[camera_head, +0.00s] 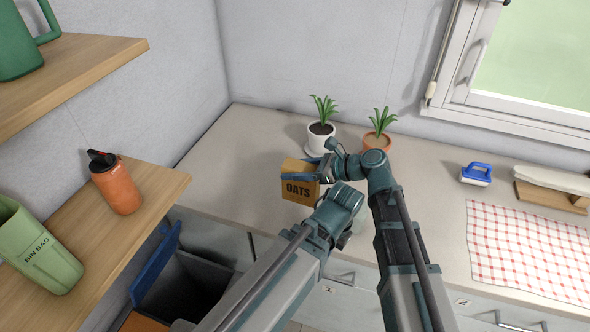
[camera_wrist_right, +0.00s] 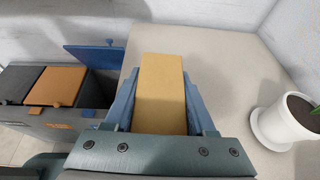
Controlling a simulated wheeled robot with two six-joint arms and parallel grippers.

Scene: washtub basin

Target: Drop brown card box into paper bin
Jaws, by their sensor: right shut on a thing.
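The brown card box (camera_head: 300,188), printed OATS, is upright over the counter near its left end; I cannot tell whether it touches the surface. My right gripper (camera_head: 312,172) is shut on its upper part. In the right wrist view the box (camera_wrist_right: 161,95) sits between the two blue fingers of the right gripper (camera_wrist_right: 160,108). At lower left, an open bin with a raised blue lid (camera_head: 157,263) shows a dark inside; no paper label is readable. The blue lid also shows in the right wrist view (camera_wrist_right: 95,57).
A brown bin lid (camera_wrist_right: 56,85) is closed beside the open one. Two potted plants, in a white pot (camera_head: 319,140) and a terracotta pot (camera_head: 377,141), stand behind the box.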

